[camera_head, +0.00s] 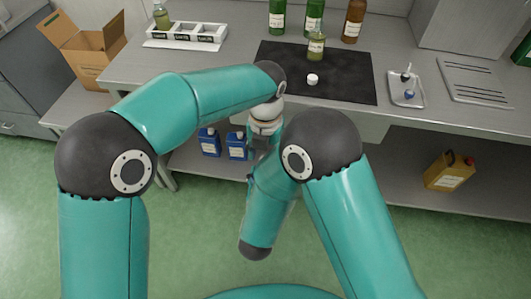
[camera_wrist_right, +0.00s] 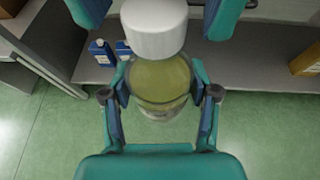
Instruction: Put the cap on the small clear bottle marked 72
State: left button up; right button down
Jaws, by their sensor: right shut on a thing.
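My right gripper (camera_wrist_right: 160,92) is shut on a small clear bottle (camera_wrist_right: 160,78) with yellow-green contents. A pale label shows low on it, but its number cannot be read. A white cap (camera_wrist_right: 153,30) is at the bottle's top end; whether it is fully seated cannot be told. My left gripper (camera_wrist_right: 157,14) has one finger on each side of the cap, with a visible gap on both sides. In the head view the arms largely hide the grippers, the held bottle and this cap.
On the bench, a black mat (camera_head: 350,85) bears another white cap (camera_head: 312,79) and a yellow-green bottle (camera_head: 316,48). A white rack (camera_head: 185,36) stands left, a small tray (camera_head: 407,93) right. Blue jugs (camera_head: 237,146) and a yellow canister (camera_head: 449,171) are on the lower shelf.

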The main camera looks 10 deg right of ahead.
pick_arm(q)
jog(key=shift+s+r, duration=0.1)
jog(key=shift+r, duration=2.15)
jog(key=shift+c, duration=0.4)
